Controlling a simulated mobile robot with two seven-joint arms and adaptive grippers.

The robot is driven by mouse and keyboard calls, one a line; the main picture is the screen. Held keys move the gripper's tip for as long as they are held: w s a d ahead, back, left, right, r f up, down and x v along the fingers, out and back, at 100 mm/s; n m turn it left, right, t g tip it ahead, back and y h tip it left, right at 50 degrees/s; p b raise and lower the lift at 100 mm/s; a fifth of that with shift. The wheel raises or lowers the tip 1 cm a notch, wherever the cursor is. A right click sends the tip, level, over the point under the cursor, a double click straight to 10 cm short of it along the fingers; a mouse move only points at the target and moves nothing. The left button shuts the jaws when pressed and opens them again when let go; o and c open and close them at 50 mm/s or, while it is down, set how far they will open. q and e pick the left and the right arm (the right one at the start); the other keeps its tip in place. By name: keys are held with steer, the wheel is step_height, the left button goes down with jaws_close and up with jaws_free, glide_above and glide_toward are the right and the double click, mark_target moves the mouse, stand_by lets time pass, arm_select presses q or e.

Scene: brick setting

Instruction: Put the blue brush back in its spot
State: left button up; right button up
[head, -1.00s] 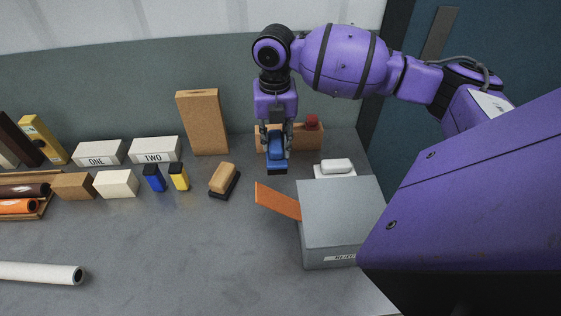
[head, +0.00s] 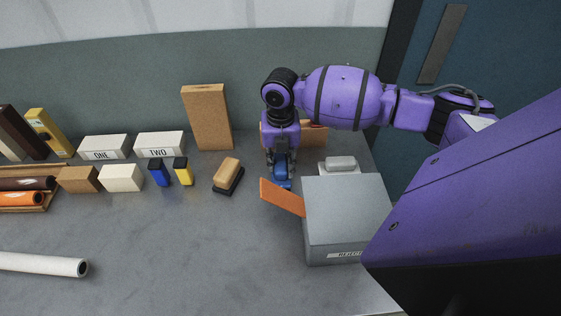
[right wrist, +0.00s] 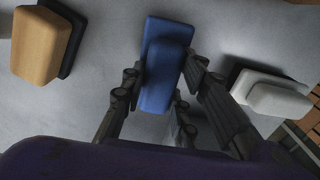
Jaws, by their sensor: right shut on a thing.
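The blue brush (head: 282,176) is in my right gripper (head: 281,160), low over the table between two other brushes. In the right wrist view the brush (right wrist: 166,62) sits between the fingers (right wrist: 163,88), its long side running away from the palm. I cannot tell whether its base touches the table. A brush with a tan back and dark base (head: 229,172) lies to its left, and it also shows in the right wrist view (right wrist: 40,45). A white brush (head: 340,163) lies to its right, and it also shows in the right wrist view (right wrist: 275,98). My left gripper is not in view.
A cork board (head: 207,117) leans on the wall. The front middle of the table (head: 190,245) is clear.

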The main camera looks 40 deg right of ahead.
mark_target(281, 162)
steer(key=shift+f, duration=0.1)
steer(key=o, duration=1.1)
steer(key=shift+f, duration=0.1)
step_height(281, 162, up, 12)
steer(key=shift+r, duration=0.2)
steer(key=shift+s+f, duration=0.1)
